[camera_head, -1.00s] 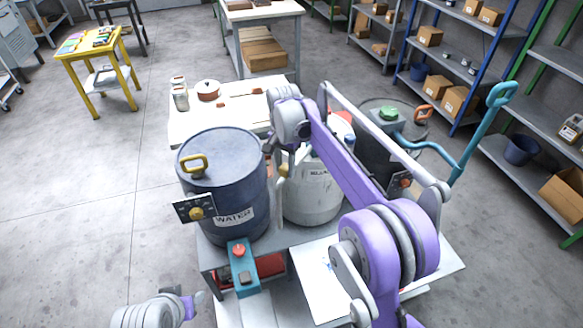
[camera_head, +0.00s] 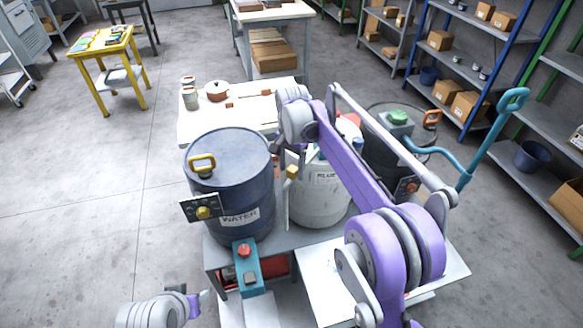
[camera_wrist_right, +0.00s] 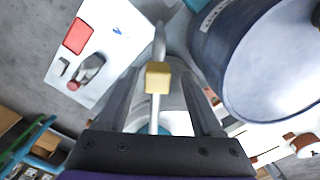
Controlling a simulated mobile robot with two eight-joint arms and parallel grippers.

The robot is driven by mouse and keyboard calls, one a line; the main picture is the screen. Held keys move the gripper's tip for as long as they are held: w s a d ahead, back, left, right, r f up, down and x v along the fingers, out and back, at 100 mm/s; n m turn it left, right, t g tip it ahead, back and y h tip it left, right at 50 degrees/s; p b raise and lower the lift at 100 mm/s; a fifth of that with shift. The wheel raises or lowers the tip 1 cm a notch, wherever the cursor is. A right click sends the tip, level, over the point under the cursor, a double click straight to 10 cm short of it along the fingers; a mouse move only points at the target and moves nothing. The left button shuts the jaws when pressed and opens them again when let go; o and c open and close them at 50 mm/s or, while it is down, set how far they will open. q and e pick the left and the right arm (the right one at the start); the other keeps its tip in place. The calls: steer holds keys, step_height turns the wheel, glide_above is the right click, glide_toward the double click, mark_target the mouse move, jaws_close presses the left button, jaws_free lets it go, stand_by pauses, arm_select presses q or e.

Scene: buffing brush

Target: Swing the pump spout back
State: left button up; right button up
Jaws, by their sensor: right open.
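A pale, thin spout with a yellow block (camera_wrist_right: 158,77) on it shows in the right wrist view, lying between the two dark fingers of my right gripper (camera_wrist_right: 157,92). The fingers are open, one on each side of the block; I cannot tell whether either touches it. In the head view the yellow block (camera_head: 292,172) stands in front of the white drum (camera_head: 318,195), right of the blue WATER drum (camera_head: 232,175). My right arm hides much of the gripper there. My left gripper (camera_head: 200,306) is at the bottom left, away from the drums, its fingers unclear.
A dark drum (camera_head: 385,165) with a teal pump handle (camera_head: 490,140) stands at the right. A teal box with a red knob (camera_head: 243,250) sits in front of the WATER drum. A white table (camera_head: 200,128) with pots is behind.

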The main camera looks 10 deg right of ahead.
arm_select(q)
steer(key=shift+w+r+p, duration=0.45)
steer(key=shift+r+p, duration=0.05)
steer(key=shift+r, duration=0.35)
arm_select(e)
step_height(320, 180, up, 11)
steer(key=shift+f, duration=0.2)
steer(key=s+d+r+n+t, duration=0.1)
steer(key=s+d+n+t, duration=0.1)
steer(key=s+d, duration=0.35)
steer(key=s+d+f+n+t, duration=0.1)
steer(key=s+f, duration=0.3)
steer(key=s, duration=0.4)
steer(key=s+d+f+n+t, duration=0.1)
steer(key=s+f+n, duration=0.2)
steer(key=s, duration=0.6)
steer(key=s+d+f+n+t, duration=0.1)
steer(key=s+f+n+t, duration=0.1)
steer(key=s+f, duration=0.5)
steer(key=shift+s+d+n, duration=0.3)
steer(key=shift+s+d, duration=0.05)
steer(key=shift+s, duration=0.4)
steer(key=shift+r, duration=0.1)
